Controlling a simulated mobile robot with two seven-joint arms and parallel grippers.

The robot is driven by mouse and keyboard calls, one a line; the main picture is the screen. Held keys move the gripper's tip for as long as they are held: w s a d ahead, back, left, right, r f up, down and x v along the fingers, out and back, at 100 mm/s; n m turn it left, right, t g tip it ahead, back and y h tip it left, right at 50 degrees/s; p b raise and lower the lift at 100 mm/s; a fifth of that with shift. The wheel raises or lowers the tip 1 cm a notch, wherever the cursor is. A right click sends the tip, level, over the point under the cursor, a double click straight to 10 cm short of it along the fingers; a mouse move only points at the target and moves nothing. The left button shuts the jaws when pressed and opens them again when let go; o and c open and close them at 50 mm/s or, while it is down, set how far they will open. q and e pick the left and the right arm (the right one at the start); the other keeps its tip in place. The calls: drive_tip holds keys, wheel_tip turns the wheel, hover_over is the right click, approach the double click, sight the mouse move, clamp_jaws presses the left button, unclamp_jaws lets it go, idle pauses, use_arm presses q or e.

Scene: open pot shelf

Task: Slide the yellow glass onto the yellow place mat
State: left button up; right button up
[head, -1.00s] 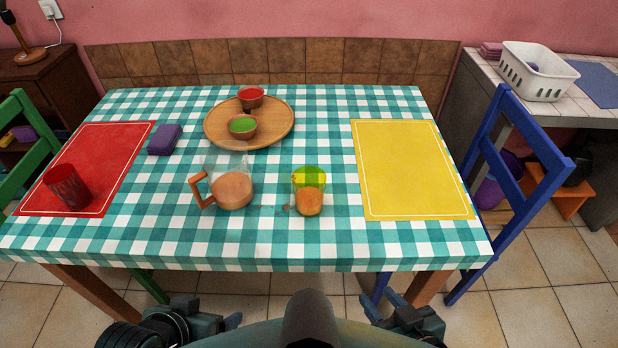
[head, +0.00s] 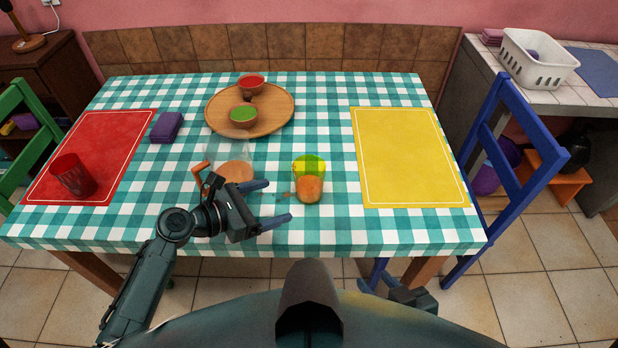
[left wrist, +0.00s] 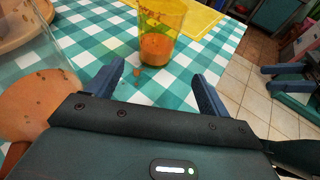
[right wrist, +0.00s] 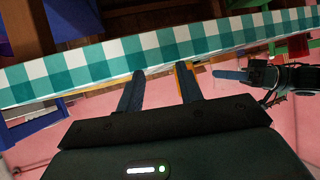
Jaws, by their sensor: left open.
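The yellow glass (head: 309,168), see-through with orange-brown contents, stands upright on the checked cloth left of the yellow place mat (head: 410,160). It also shows in the left wrist view (left wrist: 158,42), ahead of the fingers, with part of the mat (left wrist: 193,14) behind it. My left gripper (head: 279,201) is open and empty, its fingers pointing toward the glass from the front left, not touching it. My right gripper (right wrist: 158,72) is open and empty, low in front of the table edge; in the head view my body partly hides it.
A clear jug (head: 230,155) with similar contents stands close behind my left gripper, partly hidden. A round wooden tray (head: 277,120) with bowls, a purple block (head: 167,127) and a red mat (head: 120,135) with a red glass (head: 72,175) are farther off. The cloth between glass and mat is clear.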

sight(297, 190)
use_arm(q)
drive_tip(key=shift+w+n, duration=0.35)
drive_tip(key=shift+n, duration=0.05)
drive_tip(key=shift+w+d, duration=0.1)
drive_tip(key=shift+w, duration=0.05)
drive_tip(key=b+x, duration=0.4)
drive_tip(key=x, duration=0.1)
drive_tip(key=shift+w+d+f, duration=0.2)
drive_tip(key=shift+d+f, duration=0.05)
drive_tip(key=shift+r+x, duration=0.2)
drive_tip(key=shift+x, duration=1.75)
use_arm(e)
drive_tip(key=shift+w+a+f+m, duration=0.15)
drive_tip(key=shift+f+m, duration=0.25)
drive_tip(key=shift+f, duration=0.65)
